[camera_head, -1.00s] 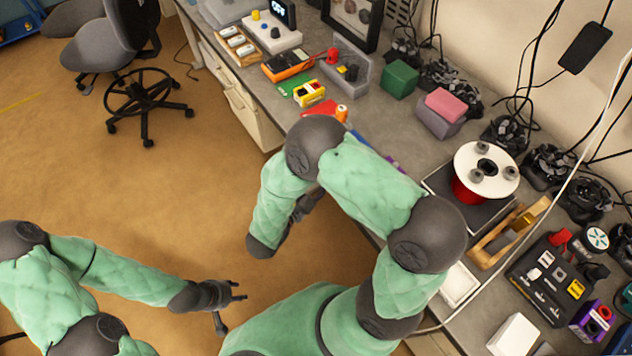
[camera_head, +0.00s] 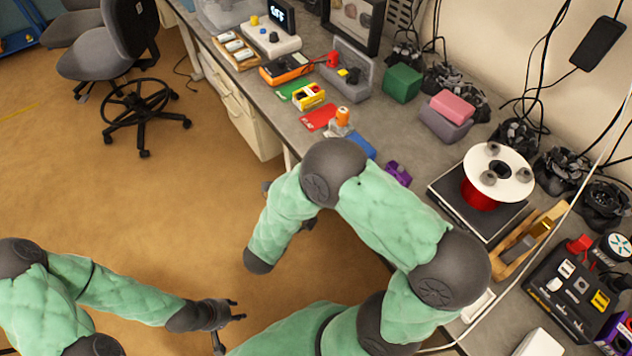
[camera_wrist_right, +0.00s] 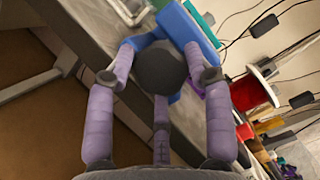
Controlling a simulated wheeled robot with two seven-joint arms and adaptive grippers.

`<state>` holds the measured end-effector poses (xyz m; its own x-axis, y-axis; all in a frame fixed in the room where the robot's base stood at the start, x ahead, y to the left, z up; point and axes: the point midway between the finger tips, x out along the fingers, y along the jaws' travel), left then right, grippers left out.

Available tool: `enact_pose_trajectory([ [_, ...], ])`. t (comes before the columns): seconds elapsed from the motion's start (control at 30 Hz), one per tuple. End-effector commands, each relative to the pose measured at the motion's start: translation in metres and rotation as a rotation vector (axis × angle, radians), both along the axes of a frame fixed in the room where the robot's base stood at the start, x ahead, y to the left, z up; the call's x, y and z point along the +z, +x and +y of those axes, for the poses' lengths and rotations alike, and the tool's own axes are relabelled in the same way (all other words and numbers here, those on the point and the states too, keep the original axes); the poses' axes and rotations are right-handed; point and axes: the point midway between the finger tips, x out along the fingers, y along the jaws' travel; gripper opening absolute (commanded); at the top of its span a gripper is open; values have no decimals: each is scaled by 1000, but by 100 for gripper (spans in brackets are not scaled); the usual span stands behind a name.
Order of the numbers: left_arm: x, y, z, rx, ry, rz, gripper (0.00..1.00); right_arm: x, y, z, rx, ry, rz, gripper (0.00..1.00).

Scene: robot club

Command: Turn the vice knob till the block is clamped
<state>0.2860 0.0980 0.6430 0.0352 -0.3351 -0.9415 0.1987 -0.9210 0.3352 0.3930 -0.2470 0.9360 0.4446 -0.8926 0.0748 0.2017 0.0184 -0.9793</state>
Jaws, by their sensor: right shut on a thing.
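The blue vice (camera_wrist_right: 190,35) stands at the bench edge in the right wrist view. Its dark round knob (camera_wrist_right: 162,68) faces that camera. My right gripper (camera_wrist_right: 158,78) has its lavender fingers around the knob and is shut on it. In the head view a blue piece, apparently the vice (camera_head: 361,146), shows just past my right arm, which hides the knob and most of the right gripper. I cannot make out the block or whether it touches the jaws. My left gripper (camera_head: 231,315) is open and empty over the floor at lower left.
On the bench near the vice are a red card (camera_head: 319,117), an orange-topped item (camera_head: 342,118) and a purple item (camera_head: 398,172). A red spool with a white flange (camera_head: 498,170) stands farther right. Cables hang along the wall. The floor at left is clear up to the chair (camera_head: 135,75).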

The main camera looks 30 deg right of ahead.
Motion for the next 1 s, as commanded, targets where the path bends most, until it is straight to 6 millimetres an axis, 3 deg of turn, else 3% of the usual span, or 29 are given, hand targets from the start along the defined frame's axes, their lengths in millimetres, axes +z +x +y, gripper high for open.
enact_pose_trajectory([
  [0.9, 0, 0, 0, 0, 0, 0, 40, 8, 5, 2, 3, -1, -25, 20],
  [0.93, 0, 0, 0, 0, 0, 0, 40, 8, 5, 2, 3, -2, -24, 61],
  [1.0, 0, 0, 0, 0, 0, 0, 40, 7, 5, 2, 3, -2, -23, 73],
])
